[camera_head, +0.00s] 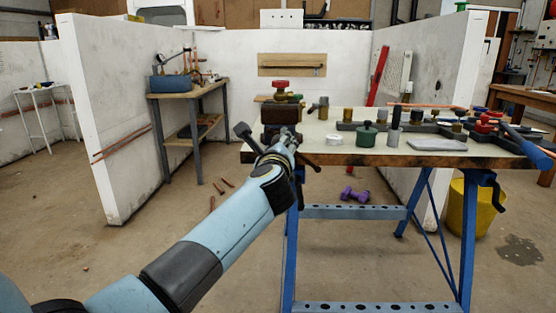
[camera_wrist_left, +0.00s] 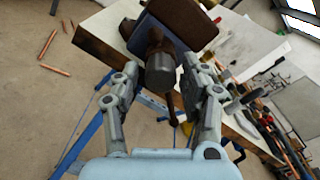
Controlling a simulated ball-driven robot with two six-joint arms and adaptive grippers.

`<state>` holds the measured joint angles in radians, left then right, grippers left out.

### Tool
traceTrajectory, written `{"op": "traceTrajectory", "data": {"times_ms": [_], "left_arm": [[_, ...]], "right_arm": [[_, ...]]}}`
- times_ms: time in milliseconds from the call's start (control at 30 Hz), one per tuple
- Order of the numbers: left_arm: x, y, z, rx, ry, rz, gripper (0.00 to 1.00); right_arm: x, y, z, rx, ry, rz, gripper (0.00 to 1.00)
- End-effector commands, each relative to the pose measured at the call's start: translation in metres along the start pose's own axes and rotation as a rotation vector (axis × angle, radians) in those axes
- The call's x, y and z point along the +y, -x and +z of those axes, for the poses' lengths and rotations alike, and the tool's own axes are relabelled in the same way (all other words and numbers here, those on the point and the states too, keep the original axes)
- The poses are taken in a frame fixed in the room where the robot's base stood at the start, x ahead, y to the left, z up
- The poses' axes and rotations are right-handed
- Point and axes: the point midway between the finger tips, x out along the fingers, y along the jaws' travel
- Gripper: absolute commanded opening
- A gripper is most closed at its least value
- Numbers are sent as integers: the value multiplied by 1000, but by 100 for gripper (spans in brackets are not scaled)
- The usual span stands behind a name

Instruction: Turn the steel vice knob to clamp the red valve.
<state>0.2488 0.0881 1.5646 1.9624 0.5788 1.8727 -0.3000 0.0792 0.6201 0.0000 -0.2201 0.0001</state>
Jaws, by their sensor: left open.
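The dark vice (camera_head: 280,115) is fixed at the left end of the workbench, and the red valve (camera_head: 281,85) stands upright above its jaws. In the left wrist view the vice body (camera_wrist_left: 180,25) is at the top, and its steel knob (camera_wrist_left: 160,72) points towards my camera, with a thin reddish-brown bar (camera_wrist_left: 171,105) just below it. My left gripper (camera_head: 276,150) is at the front of the vice and hides the knob in the head view. In the wrist view its open fingers (camera_wrist_left: 161,75) lie on either side of the knob. Contact cannot be told. My right gripper is not in view.
The workbench top (camera_head: 335,150) holds a green-based fitting (camera_head: 366,135), a grey block (camera_head: 437,145) and several tools to the right. Blue legs (camera_head: 290,250) stand below. A small side table (camera_head: 190,92) is at the left, and a yellow bucket (camera_head: 472,210) at the right.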

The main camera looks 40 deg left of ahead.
Motion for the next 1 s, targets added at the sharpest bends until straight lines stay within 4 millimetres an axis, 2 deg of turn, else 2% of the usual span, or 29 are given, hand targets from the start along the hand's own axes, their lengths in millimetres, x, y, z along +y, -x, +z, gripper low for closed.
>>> {"op": "traceTrajectory", "data": {"times_ms": [33,200,700,1000], "left_arm": [[4,0,-5,0,65,0,44],[0,0,0,0,174,0,44],[-1,-3,1,-1,171,0,44],[0,-3,0,0,170,0,6]], "right_arm": [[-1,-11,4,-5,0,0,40],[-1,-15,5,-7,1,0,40],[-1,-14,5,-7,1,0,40],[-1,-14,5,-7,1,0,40]]}}
